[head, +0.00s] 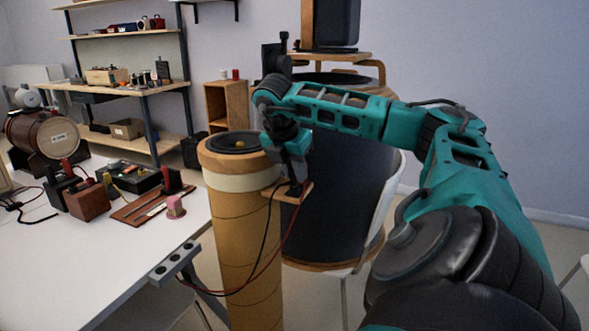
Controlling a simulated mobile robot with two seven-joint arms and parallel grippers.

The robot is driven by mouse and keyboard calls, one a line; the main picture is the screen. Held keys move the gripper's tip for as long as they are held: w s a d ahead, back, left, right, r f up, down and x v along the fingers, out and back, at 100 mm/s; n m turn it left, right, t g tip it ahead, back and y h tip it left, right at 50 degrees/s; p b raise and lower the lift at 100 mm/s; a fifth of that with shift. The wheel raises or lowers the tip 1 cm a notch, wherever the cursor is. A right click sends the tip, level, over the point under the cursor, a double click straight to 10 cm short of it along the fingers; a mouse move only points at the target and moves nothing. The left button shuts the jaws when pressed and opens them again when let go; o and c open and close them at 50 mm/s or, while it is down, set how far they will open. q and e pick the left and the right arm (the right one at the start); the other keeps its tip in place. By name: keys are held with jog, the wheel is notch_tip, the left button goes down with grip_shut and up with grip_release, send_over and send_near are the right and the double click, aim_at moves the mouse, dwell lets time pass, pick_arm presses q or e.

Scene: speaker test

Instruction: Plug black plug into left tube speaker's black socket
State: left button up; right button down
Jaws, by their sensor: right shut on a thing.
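The tube speaker (236,235), a tall wooden cylinder with a pale band and a dark driver on top, stands beside the white table. A small wooden terminal plate (302,198) projects from its right side. My right gripper (293,182) points down at the plate and is shut on a small dark thing, likely the black plug, mostly hidden by the fingers. A black cable (262,238) and a red cable (285,245) hang from the plate area and run toward the table edge. The black socket is hidden; I cannot tell whether the plug is in it. My left gripper is out of view.
The white table (130,265) holds a brown barrel-shaped device (45,137), boxes and tools. Shelves (125,88) stand along the back left wall.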

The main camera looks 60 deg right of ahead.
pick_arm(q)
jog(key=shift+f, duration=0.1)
pick_arm(e)
jog(key=shift+f, duration=0.2)
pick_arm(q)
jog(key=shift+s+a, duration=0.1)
pick_arm(e)
jog(key=c, duration=1)
grip_release()
jog(key=shift+o, duration=0.2)
jog(key=shift+r, duration=0.15)
jog(key=shift+r+p, duration=1.4)
jog(key=shift+r, duration=0.1)
jog(key=shift+r+p, duration=0.65)
jog(key=shift+r, duration=0.1)
jog(key=shift+r+p, duration=0.9)
jog(key=shift+r, duration=0.3)
jog(key=shift+r+p, duration=0.25)
jog(key=shift+p, duration=0.15)
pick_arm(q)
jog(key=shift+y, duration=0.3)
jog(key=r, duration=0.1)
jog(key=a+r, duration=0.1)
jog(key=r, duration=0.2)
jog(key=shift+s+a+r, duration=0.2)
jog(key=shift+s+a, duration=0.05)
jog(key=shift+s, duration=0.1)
